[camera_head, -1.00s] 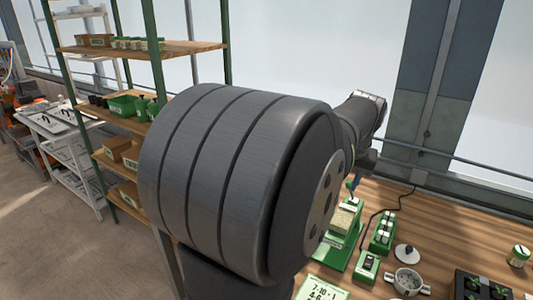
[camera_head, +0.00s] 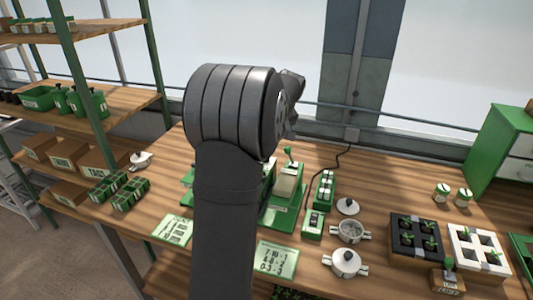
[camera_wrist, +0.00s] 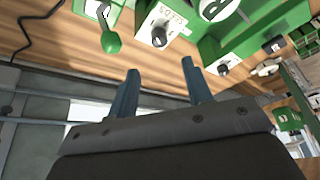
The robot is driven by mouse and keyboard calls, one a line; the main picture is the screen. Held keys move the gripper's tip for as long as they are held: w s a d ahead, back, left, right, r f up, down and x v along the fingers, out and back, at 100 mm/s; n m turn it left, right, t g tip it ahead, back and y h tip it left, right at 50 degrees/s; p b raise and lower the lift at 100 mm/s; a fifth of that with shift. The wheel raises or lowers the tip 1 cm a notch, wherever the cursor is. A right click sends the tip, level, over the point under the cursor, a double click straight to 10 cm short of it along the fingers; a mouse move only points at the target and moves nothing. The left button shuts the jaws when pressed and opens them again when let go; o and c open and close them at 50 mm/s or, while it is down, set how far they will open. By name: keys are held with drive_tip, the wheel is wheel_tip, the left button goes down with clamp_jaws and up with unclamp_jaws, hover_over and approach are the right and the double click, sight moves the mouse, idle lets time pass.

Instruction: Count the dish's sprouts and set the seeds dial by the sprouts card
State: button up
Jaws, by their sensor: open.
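A card (camera_head: 275,259) with printed number rows, which look like 7-10, 4-6 and 0-3, lies at the front of the bench. An open white dish (camera_head: 351,231) holds dark specks too small to count, and a loose lid (camera_head: 348,206) lies behind it. A second white dish (camera_head: 344,262) has its lid on. In the wrist view, my gripper (camera_wrist: 162,72) is open and empty, apart from a dark knob (camera_wrist: 159,36) on a white, lettered panel. A second dark knob (camera_wrist: 225,67) is on a green unit. My arm hides part of the machine.
A green machine with a lever (camera_head: 289,153) and a green switch box (camera_head: 313,224) stand mid-bench. A black tray (camera_head: 415,259) and a white tray (camera_head: 480,269) with seedlings are at right. Another card (camera_head: 172,229) lies left. Shelves (camera_head: 90,85) stand at far left.

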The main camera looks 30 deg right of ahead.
drive_tip(key=x, duration=0.9)
drive_tip(key=shift+f, duration=0.1)
drive_tip(key=c, duration=1)
drive_tip(key=m+h, duration=0.2)
drive_tip(key=m, duration=0.3)
drive_tip(key=shift+a+m, duration=0.15)
drive_tip(key=shift+m, duration=0.15)
drive_tip(key=m+g+h, duration=0.1)
drive_tip(key=m, duration=0.2)
drive_tip(key=m+g+h, duration=0.1)
drive_tip(key=m, duration=0.2)
drive_tip(key=shift+w, duration=0.15)
